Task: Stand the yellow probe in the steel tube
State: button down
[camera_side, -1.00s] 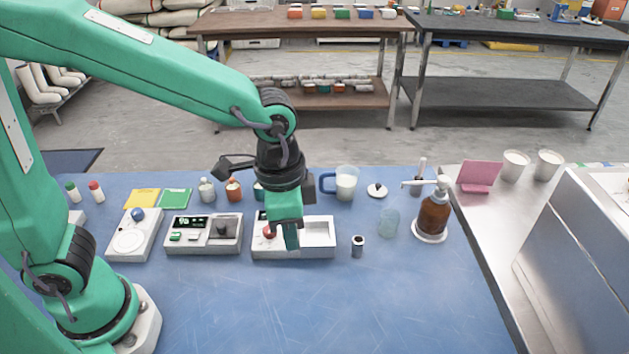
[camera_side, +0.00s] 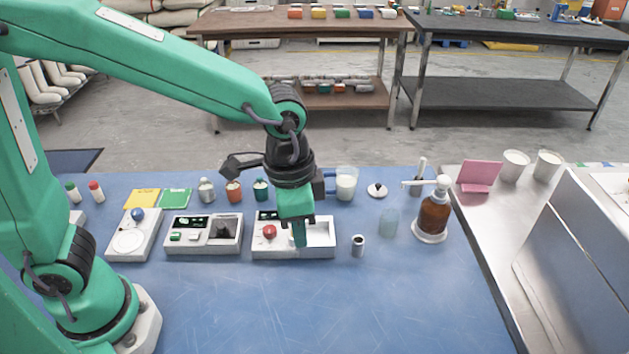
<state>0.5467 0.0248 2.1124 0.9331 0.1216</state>
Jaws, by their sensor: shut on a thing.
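My gripper (camera_side: 299,242) points down over the white tray box (camera_side: 318,251) in the middle of the table. Its green fingers look closed together, and what they hold is mostly hidden at this angle. No yellow of the probe can be made out. The steel tube (camera_side: 358,247) stands upright on the blue table, a short way to the right of the gripper and the tray box. The gripper and the tube are apart.
A red knob (camera_side: 269,232) sits on the tray box's left part. A jug (camera_side: 346,184) and a white lid (camera_side: 377,190) are behind. The front of the blue table (camera_side: 330,310) is clear.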

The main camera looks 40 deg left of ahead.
jog(key=w+f+n, duration=0.1)
jog(key=w+n, duration=0.1)
jog(key=w, duration=0.6)
jog(key=w+d+f+n, duration=0.1)
jog(key=w+f+n, duration=0.1)
jog(key=w, duration=0.5)
jog(key=shift+w+d+f+n+t, duration=0.2)
jog(key=shift+w+n+t, duration=0.15)
jog(key=shift+n, duration=0.35)
jog(key=shift+f, duration=0.15)
jog(key=shift+f, duration=2.55)
jog(key=shift+f, duration=1.25)
dwell(1.9)
